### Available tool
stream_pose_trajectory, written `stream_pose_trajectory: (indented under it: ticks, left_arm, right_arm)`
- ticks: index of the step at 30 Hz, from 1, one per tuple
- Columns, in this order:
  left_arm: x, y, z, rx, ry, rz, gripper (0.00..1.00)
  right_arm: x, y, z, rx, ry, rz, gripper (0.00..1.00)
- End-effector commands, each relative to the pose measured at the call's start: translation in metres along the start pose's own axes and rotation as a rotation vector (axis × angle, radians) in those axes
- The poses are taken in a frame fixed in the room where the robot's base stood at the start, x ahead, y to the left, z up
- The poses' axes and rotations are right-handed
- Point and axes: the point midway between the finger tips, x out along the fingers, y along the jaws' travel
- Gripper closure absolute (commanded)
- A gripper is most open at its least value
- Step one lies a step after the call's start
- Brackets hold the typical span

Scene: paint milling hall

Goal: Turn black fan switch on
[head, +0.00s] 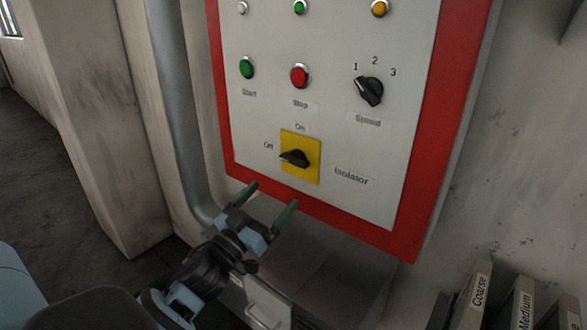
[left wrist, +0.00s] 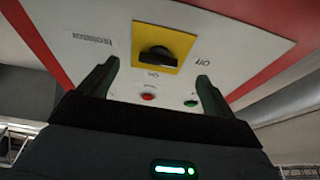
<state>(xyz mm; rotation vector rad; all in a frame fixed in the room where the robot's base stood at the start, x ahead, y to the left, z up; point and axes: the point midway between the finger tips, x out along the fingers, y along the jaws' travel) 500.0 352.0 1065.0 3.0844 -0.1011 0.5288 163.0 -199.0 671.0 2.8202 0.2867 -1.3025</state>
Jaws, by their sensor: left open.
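A black rotary switch (head: 295,158) sits on a yellow plate (head: 313,173) low on the red-framed grey panel. "On" is printed above the plate and "Off" to its left; the label "Isolator" is to its lower right. The switch's handle lies roughly level, its narrow end pointing left toward "Off". My left gripper (head: 272,197) is open and empty, just below and in front of the switch, apart from it. In the left wrist view the switch (left wrist: 157,53) shows upside down, beyond and between the green fingers (left wrist: 155,80). My right gripper is not in view.
Above are a green Start button (head: 247,68), a red Stop button (head: 300,75) and a black Speed knob (head: 369,91). A grey pipe (head: 177,110) runs left of the panel. Labelled "Coarse" (head: 478,292) and "Medium" (head: 523,310) items stand at lower right.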

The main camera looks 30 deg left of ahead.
Motion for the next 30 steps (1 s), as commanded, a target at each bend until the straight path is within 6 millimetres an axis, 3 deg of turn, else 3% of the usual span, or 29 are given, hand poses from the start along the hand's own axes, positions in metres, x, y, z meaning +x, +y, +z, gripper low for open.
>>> stream_pose_trajectory:
  ticks: [3,11,24,30]
  left_arm:
    - [0.009,-0.003,-0.017,-0.003,0.046,0.011,0.10]
    - [0.015,-0.003,-0.022,-0.004,0.057,0.013,0.10]
    - [0.073,-0.003,-0.027,-0.005,0.058,0.011,0.10]
    - [0.087,-0.003,-0.025,-0.005,0.055,0.012,0.10]
  right_arm:
    - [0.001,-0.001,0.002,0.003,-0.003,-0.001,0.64]
    - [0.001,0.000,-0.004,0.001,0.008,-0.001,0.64]
    - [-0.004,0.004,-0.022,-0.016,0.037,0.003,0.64]
    - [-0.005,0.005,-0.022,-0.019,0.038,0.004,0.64]
